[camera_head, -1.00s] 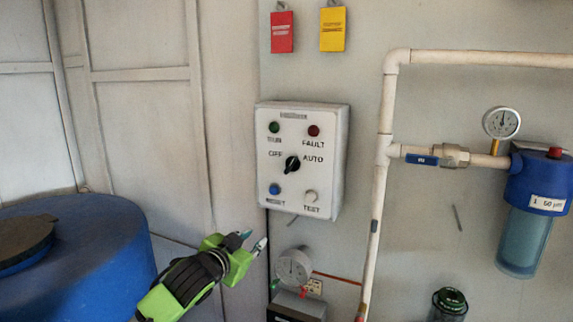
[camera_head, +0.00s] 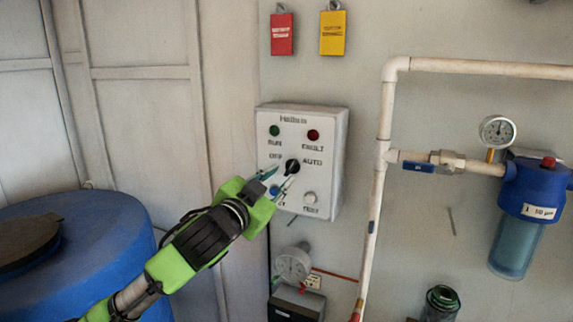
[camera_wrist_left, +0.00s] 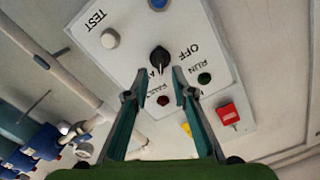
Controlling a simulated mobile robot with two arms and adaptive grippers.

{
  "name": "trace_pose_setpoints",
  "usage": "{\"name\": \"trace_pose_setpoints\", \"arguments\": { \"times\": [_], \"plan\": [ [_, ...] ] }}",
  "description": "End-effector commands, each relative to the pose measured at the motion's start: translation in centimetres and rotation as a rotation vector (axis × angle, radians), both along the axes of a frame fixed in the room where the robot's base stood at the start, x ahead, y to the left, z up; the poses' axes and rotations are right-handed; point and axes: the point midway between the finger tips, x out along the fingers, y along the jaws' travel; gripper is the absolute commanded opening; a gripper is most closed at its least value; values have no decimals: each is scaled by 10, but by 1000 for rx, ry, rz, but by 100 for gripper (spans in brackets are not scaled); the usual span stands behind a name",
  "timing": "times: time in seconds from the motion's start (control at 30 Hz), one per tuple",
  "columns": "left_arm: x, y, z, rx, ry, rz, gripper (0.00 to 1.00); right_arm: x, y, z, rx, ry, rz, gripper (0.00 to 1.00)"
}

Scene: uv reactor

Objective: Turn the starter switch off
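The starter switch is a black rotary knob (camera_head: 292,166) on a white control box (camera_head: 325,180), between the OFF and AUTO labels. In the left wrist view the knob (camera_wrist_left: 159,59) has its narrow end towards my fingers; which label it points at is hard to tell. My left gripper (camera_head: 279,180) is in front of the box, just below and left of the knob in the head view. Its fingers (camera_wrist_left: 160,88) are open, with a gap between them and nothing held; the knob shows just beyond the tips. Contact cannot be told. My right gripper is not in view.
The box also has a green lamp (camera_head: 275,130), a red lamp (camera_head: 313,134), a white button (camera_head: 310,197) and a partly hidden blue button. A pale pipe (camera_head: 377,190) runs to its right. A blue barrel (camera_head: 100,255) stands left.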

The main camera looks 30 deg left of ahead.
Motion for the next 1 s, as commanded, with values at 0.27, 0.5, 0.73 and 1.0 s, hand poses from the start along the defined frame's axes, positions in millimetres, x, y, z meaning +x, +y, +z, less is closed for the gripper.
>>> {"name": "trace_pose_setpoints", "arguments": {
  "times": [0.27, 0.5, 0.73, 1.0],
  "plan": [
    [40, 3, 2, -2, -1, 2, 24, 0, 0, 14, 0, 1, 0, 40],
    [49, 3, 0, 0, -1, 0, 24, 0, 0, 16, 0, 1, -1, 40],
    [49, 3, 0, 0, -1, 0, 16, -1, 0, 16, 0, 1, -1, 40],
    [49, 3, 0, -1, -1, 1, 0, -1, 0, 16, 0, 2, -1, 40]
  ]
}}
